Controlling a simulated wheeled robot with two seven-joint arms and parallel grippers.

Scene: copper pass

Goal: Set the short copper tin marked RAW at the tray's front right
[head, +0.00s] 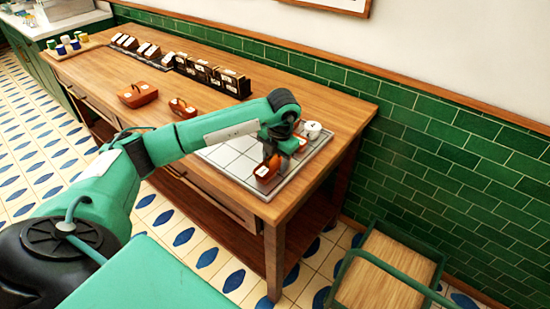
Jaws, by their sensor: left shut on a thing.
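The tray (228,158), pale with grid lines, lies on the right end of the wooden counter. My left arm reaches over it, with my left gripper (271,158) pointing down near the tray's front right. The gripper is shut on a copper tin (264,172) with a white label; the label is too small to read. I cannot tell whether the tin touches the tray. Another copper piece (301,142) and a white round piece (312,130) are behind it at the tray's back right, partly hidden by the gripper. My right gripper is not in view.
A row of dark labelled boxes (200,71) lines the back. A green cart (388,265) stands on the floor at right.

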